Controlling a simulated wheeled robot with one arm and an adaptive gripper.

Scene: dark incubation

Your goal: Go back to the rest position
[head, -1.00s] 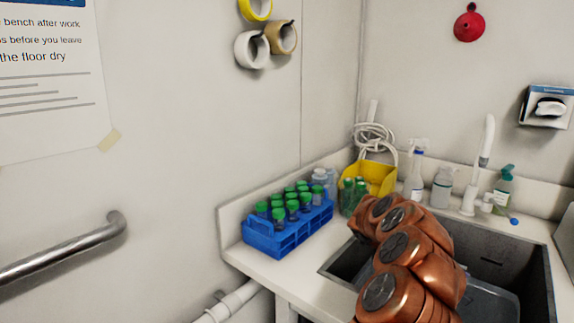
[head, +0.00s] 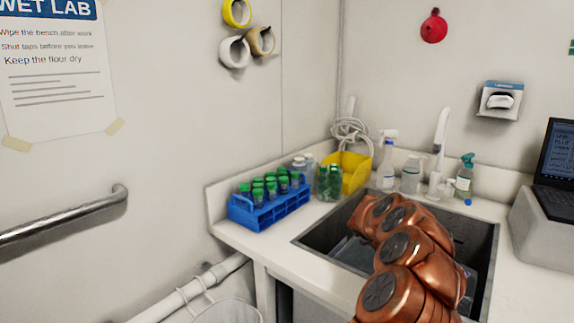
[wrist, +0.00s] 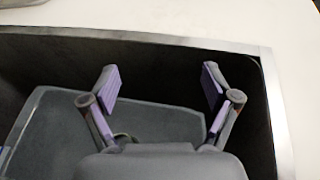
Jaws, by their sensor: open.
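My gripper (wrist: 160,85) shows in the wrist view with its two purple-padded fingers spread wide apart and nothing between them. It hangs over the dark sink (wrist: 180,72), with a grey tub (wrist: 50,135) below it inside the basin. In the head view my copper-coloured arm reaches over the sink (head: 322,240) and hides my gripper and part of the basin.
A blue rack (head: 268,217) of green-capped tubes stands on the counter left of the sink. A laptop (head: 556,165) stands right. A rail (head: 70,222) runs along the left wall.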

